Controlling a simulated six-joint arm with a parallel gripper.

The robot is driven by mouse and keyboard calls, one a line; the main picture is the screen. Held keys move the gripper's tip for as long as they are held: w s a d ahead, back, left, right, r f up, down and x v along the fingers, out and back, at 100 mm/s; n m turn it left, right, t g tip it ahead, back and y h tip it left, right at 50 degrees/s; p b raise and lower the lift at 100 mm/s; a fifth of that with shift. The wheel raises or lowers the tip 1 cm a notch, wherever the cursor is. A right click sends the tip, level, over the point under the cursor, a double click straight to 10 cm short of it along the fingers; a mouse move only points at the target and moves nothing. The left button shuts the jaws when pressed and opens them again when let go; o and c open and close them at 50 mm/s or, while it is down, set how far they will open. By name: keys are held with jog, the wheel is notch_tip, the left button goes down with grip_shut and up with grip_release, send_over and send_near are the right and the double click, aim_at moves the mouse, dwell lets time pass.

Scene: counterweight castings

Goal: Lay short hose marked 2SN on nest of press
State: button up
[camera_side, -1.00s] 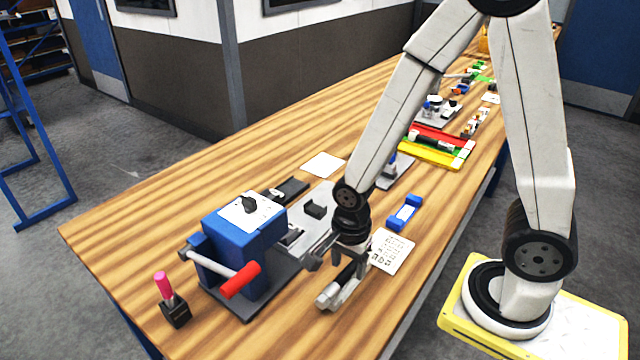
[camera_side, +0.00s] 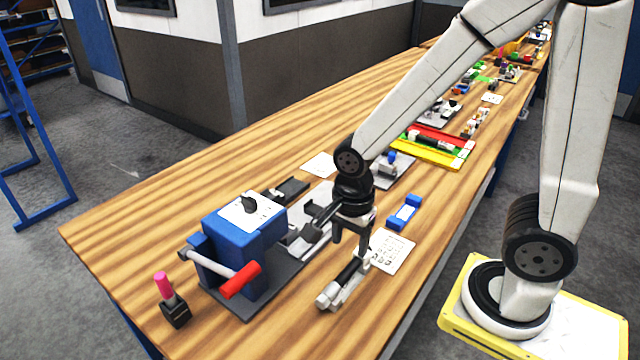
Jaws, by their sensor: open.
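A short black hose (camera_side: 349,272) with a silver end piece (camera_side: 328,297) lies on the table near its front edge, on or beside a light grey support. Its marking cannot be read. My gripper (camera_side: 350,254) is open and points down just above the hose's far end, with one finger partly in front of it. The press is a blue box (camera_side: 240,252) with a red-ended lever (camera_side: 240,279) on a dark base plate. My gripper and wrist hide part of this plate, and I cannot make out the nest clearly.
A printed card (camera_side: 391,251) and a blue holder (camera_side: 404,212) lie right of my gripper. A pink-topped bottle (camera_side: 169,295) stands left of the press. Red and yellow trays (camera_side: 428,156) are farther back.

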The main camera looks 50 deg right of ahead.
dwell(0.6)
jog(key=n, duration=0.3)
jog(key=d+n, duration=0.1)
jog(key=n, duration=0.1)
jog(key=shift+w+n+t, duration=0.25)
jog(key=shift+n+t, duration=0.05)
jog(key=shift+t, duration=0.1)
jog(key=n, duration=0.2)
jog(key=d+n, duration=0.1)
jog(key=n, duration=0.1)
jog(key=shift+w+r+t, duration=0.1)
jog(key=shift+w+t, duration=0.1)
jog(key=shift+t, duration=0.1)
jog(key=n, duration=0.2)
jog(key=d+n, duration=0.1)
jog(key=n, duration=0.2)
jog(key=n+t, duration=0.1)
jog(key=n, duration=0.2)
jog(key=shift+w+d+r, duration=0.15)
jog(key=shift+w+d, duration=0.05)
jog(key=shift+w, duration=0.15)
jog(key=shift+o, duration=0.4)
